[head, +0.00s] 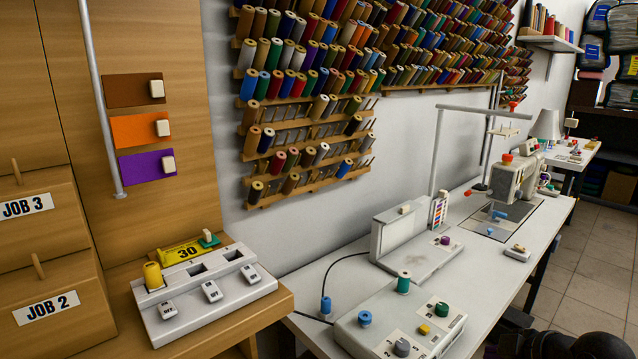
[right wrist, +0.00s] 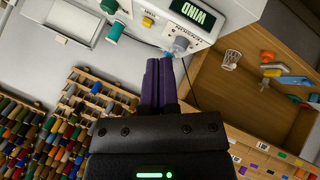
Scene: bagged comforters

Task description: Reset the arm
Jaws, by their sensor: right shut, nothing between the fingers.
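My right gripper (right wrist: 158,66) shows in the right wrist view with its two dark purple fingers together and nothing between them. Its fingertips point toward the edge of a white machine with a WIND display (right wrist: 192,12) and a grey knob (right wrist: 181,44); I cannot tell whether they touch it. In the head view a dark part of my arm shows at the bottom right edge, but no fingers are seen there. My left gripper is in neither view.
In the head view a white sewing table (head: 325,279) carries a control box with coloured knobs (head: 403,282) and a sewing machine (head: 517,176). A white switch block (head: 205,300) sits on a wooden ledge. Thread racks (head: 305,95) cover the wall. An open wooden drawer (right wrist: 232,95) shows in the right wrist view.

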